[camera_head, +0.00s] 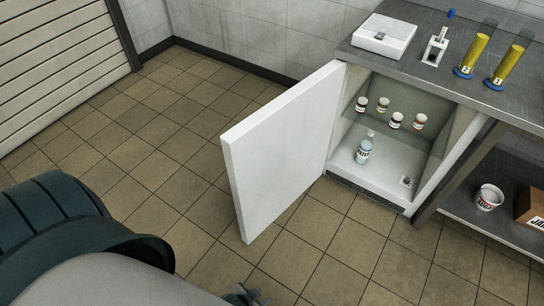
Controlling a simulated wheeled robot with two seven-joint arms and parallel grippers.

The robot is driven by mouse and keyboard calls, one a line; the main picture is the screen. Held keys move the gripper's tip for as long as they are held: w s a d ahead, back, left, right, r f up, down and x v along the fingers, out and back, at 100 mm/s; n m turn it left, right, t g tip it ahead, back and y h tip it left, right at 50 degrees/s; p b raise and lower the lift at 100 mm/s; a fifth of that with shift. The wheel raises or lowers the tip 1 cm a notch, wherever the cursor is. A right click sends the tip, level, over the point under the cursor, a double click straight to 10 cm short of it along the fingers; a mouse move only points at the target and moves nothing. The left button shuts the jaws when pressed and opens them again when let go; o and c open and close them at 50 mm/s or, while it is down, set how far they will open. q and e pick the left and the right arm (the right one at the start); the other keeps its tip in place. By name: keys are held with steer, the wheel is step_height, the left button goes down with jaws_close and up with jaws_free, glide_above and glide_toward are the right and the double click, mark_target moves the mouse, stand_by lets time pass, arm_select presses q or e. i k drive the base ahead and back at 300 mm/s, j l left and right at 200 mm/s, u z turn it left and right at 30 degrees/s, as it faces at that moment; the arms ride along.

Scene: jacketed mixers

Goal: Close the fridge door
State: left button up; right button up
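The white fridge door (285,150) stands wide open, swung out to the left of the fridge (385,165) over the tiled floor. The fridge sits under the counter, with its inside in plain view. Several small jars (396,120) stand on its upper shelf, and a bottle (364,151) stands lower down. My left arm comes in large at the lower left. A small dark part of my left gripper (245,295) shows at the bottom edge, below and apart from the door; its fingers are mostly hidden. My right gripper is out of view.
The counter (425,65) above holds a white box (384,36), a small white device (435,47) and two yellow cylinders (490,60) on blue bases. A tub (488,197) and a cardboard box (531,205) sit on the lower right shelf. The tiled floor (130,150) is clear.

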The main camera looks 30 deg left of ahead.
mark_target(274, 155)
steer(key=j+z, duration=0.1)
steer(key=j, duration=0.3)
steer(key=k+j+z, duration=0.15)
steer(key=j, duration=0.3)
steer(key=j+z, duration=0.1)
steer(key=j, duration=0.3)
steer(key=k+j+z, duration=0.15)
steer(key=j, duration=0.25)
steer(key=j+z, duration=0.1)
steer(key=j, duration=0.3)
steer(key=j+z, duration=0.4)
steer(key=j, duration=1.1)
steer(key=i+j, duration=0.1)
steer(key=j, duration=0.15)
steer(key=i+j, duration=0.15)
steer(key=j+z, duration=0.05)
